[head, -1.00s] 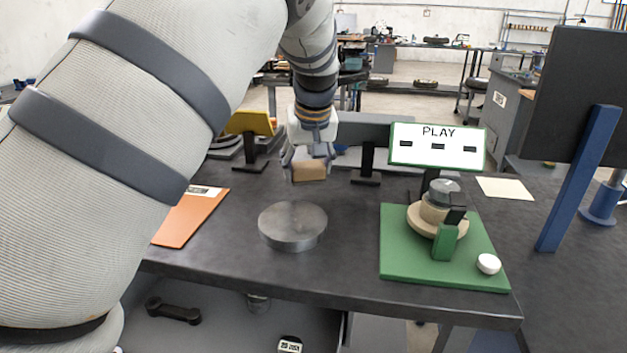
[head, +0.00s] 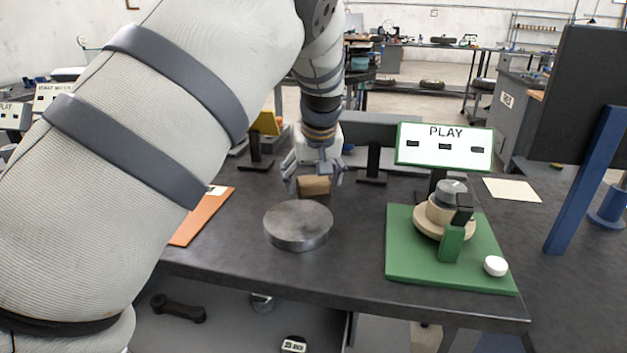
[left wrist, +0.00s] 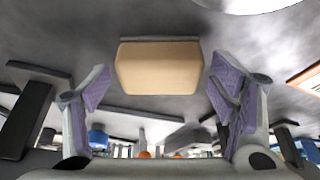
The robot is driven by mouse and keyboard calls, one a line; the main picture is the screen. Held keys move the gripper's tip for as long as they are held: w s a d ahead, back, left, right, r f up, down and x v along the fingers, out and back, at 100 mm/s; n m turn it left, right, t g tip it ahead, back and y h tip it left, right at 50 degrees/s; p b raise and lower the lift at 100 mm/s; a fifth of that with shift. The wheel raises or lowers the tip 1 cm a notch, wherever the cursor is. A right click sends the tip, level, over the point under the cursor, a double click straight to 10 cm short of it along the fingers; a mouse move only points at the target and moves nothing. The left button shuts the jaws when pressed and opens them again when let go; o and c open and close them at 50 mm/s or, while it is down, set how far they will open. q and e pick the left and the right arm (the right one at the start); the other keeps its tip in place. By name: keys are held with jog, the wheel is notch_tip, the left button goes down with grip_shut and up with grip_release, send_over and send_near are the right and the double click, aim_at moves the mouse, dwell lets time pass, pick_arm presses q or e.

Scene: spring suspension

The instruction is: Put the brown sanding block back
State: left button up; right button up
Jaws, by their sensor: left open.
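The brown sanding block (head: 314,185) rests on the dark workbench, just behind the round metal disc. My left gripper (head: 314,178) is open, with its fingers apart on either side of the block and a little behind it. In the left wrist view the block (left wrist: 159,68) lies beyond the fingertips, with clear gaps between it and both fingers of the gripper (left wrist: 163,88). My right gripper is not in view.
The metal disc (head: 298,225) stands in front of the block. A green board (head: 413,263) with a stacked fixture and a PLAY sign (head: 444,148) are to the right. An orange clipboard (head: 201,217) lies to the left. Black stands are behind.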

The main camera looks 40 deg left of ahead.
pick_arm(q)
jog(key=p+v, duration=0.1)
jog(key=v, duration=1.1)
